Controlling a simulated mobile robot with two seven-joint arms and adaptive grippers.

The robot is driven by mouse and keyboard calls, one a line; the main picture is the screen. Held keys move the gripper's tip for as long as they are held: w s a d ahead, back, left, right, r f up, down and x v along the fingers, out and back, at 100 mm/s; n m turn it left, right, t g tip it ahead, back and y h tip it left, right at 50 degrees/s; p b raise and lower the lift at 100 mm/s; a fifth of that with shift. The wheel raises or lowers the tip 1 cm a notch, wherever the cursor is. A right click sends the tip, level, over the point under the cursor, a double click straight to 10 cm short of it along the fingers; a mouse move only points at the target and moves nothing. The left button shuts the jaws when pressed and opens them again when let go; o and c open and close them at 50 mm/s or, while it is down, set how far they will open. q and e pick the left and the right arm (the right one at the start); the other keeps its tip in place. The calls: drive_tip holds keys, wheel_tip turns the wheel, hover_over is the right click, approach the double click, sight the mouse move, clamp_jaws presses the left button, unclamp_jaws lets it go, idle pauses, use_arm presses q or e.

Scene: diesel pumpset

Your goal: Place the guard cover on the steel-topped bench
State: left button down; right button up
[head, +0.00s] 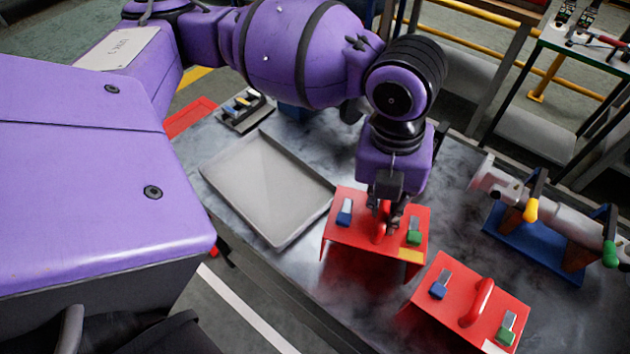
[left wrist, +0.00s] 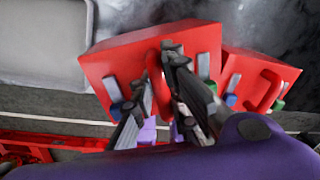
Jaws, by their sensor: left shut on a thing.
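A red guard cover (head: 376,241) with a red handle, a blue latch and a green latch is at the middle of the steel-topped bench (head: 300,278). My left gripper (head: 386,222) is shut on its handle from above. The same cover (left wrist: 118,62) fills the middle of the left wrist view, with my left gripper's fingers (left wrist: 172,62) at the handle. I cannot tell whether the cover touches the bench. A second, similar red cover (head: 452,313) stands to its right and nearer. My right gripper is not in view.
An empty grey tray (head: 268,188) lies left of the held cover. A pump-like grey assembly on a blue base (head: 535,245) stands on the right. A small dark holder (head: 245,110) is at the back left. Bare bench shows between the tray and the near cover.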

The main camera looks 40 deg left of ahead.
use_arm(q)
wheel_tip(320, 180, down, 4)
drive_tip(key=c, duration=1.7)
unclamp_jaws()
drive_tip(key=shift+c, duration=0.2)
drive_tip(key=shift+r, duration=0.1)
drive_tip(key=shift+r, duration=0.5)
drive_tip(key=r, duration=0.7)
drive_tip(key=r+p, duration=0.1)
drive_tip(key=r, duration=0.2)
drive_tip(key=shift+s+a+r, duration=0.15)
drive_tip(key=shift+a+r, duration=0.05)
drive_tip(key=shift+a, duration=0.2)
drive_tip(key=shift+r, duration=0.3)
